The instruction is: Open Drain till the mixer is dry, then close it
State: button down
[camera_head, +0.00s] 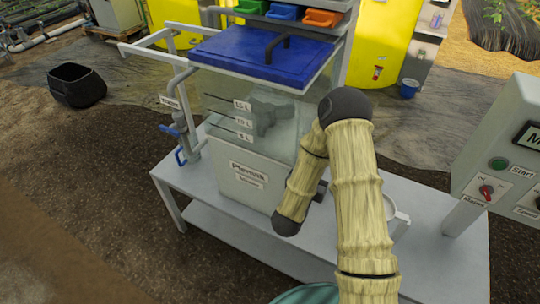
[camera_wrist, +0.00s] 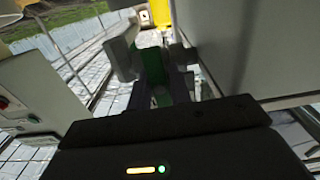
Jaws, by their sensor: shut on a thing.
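The mixer is a see-through tank (camera_head: 262,125) with a grey lower front (camera_head: 240,185), level labels and a closed blue lid (camera_head: 262,55). A grey shape shows inside it; I cannot tell the liquid level. My arm hides the tank's right side and most of my gripper in the head view. In the wrist view, my gripper (camera_wrist: 152,62) is shut on a green handle (camera_wrist: 155,70), with a finger on each side. The handle is likely the Drain valve, but no Drain label is readable. Whether liquid flows is hidden.
The tank stands on a grey table (camera_head: 225,222). A teal round container (camera_head: 308,294) shows at the bottom edge. A control box (camera_head: 505,165) with a green Start button and a red knob stands at right.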

jog(key=shift+f+m+b, duration=0.45)
jog(key=shift+m+b, duration=0.05)
jog(key=shift+b, duration=0.5)
jog(key=c, duration=2.2)
grip_release()
jog(key=shift+r, duration=0.3)
jog(key=c, duration=1.2)
grip_release()
jog(key=shift+c, duration=0.2)
jog(key=shift+r, duration=0.1)
jog(key=shift+r, duration=0.1)
